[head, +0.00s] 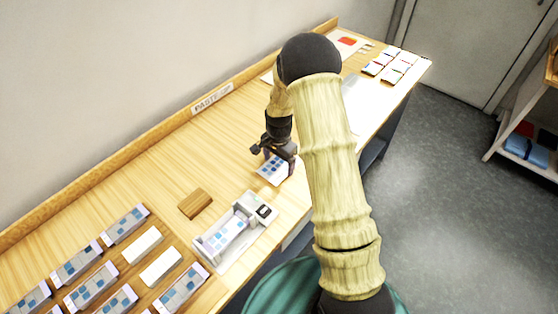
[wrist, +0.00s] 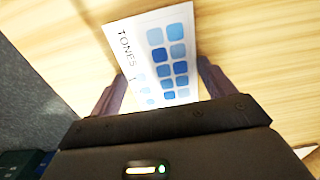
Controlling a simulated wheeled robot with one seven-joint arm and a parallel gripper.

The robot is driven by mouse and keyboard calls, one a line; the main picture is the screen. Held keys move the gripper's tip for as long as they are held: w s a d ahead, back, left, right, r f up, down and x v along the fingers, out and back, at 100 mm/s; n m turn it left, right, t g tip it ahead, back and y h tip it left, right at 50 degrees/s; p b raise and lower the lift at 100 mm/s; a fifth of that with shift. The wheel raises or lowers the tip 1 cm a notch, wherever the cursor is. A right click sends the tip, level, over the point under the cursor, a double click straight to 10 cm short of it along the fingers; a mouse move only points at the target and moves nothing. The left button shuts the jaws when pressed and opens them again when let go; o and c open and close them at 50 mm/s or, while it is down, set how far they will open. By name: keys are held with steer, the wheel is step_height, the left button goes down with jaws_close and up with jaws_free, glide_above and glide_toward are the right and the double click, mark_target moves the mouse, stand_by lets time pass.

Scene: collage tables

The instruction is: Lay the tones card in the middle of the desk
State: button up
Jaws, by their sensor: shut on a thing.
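The tones card (head: 268,173) is white with rows of blue rounded squares. In the wrist view the card (wrist: 140,50) shows the word TONES along its left side. My gripper (head: 279,163) is shut on it near the desk's front edge; in the wrist view the fingers (wrist: 162,88) stand at either side of the card's near end. The card lies over the wooden desk (head: 190,150); I cannot tell whether it touches the top. My arm hides part of the desk to the right.
A pale tray (head: 210,257) holding a blue-patterned card stands at the front, with a brown wood block (head: 195,203) to its left. Several patterned stacks (head: 125,224) and white blocks (head: 142,245) fill the near left. Small cards (head: 392,66) lie at the far end. Bare desk stretches behind my gripper.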

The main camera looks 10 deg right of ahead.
mark_target(279, 166)
steer(key=shift+f, duration=0.15)
steer(key=o, duration=0.9)
steer(key=shift+c, duration=0.2)
step_height(279, 166, up, 12)
steer(key=shift+r+b, duration=0.2)
steer(key=shift+b, duration=0.25)
